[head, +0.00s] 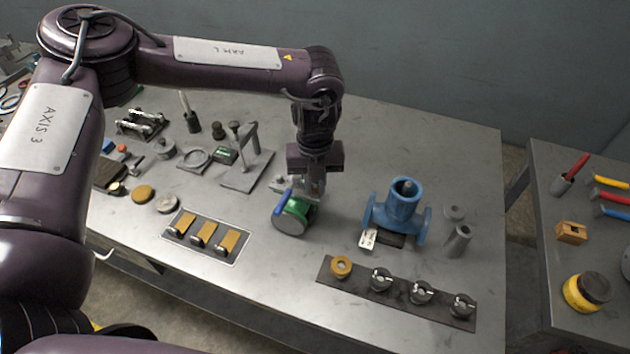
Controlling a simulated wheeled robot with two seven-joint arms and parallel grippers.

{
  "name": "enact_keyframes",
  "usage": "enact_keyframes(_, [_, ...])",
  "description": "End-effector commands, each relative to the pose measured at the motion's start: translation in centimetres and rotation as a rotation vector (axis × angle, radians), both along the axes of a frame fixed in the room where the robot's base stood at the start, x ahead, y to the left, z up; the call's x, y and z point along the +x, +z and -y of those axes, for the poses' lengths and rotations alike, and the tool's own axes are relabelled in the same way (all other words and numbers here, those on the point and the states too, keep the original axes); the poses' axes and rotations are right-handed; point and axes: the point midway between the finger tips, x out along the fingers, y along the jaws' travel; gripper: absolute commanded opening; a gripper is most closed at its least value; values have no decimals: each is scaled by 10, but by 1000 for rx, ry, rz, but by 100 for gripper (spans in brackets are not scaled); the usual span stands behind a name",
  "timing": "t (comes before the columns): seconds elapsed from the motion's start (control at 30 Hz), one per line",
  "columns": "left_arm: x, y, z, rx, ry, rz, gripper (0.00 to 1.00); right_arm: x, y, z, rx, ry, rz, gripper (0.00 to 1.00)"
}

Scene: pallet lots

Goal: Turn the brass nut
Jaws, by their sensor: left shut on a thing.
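A brass nut (341,266) sits at the left end of a dark strip (375,299) near the bench's front edge, in line with several dark round fittings. My left gripper (312,190) points down over the middle of the bench, behind and left of the nut and apart from it. It is shut on a green round valve (292,217) with a blue lever; the fingertips are partly hidden by the valve. My right gripper is not in view.
A blue valve body (399,212) stands behind the strip, with grey cylinders (457,241) to its right. A tray of brass-coloured blocks (206,236) lies front left. Fixtures and small parts crowd the back left. A second table (560,278) with tools stands right, across a gap.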

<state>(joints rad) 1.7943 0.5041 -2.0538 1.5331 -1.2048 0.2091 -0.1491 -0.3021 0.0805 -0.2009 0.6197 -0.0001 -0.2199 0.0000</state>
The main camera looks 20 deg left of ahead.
Motion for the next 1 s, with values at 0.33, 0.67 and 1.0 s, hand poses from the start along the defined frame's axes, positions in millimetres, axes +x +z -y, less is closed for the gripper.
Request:
enact_keyframes(0.33, [0, 0, 0, -1, -223, -1, 0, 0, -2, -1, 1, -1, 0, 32])
enact_keyframes(0.67, [1, 0, -1, -2, -534, 1, 0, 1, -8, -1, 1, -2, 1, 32])
enact_keyframes(1.0, [1, 0, -1, 0, -815, 2, 0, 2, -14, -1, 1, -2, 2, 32])
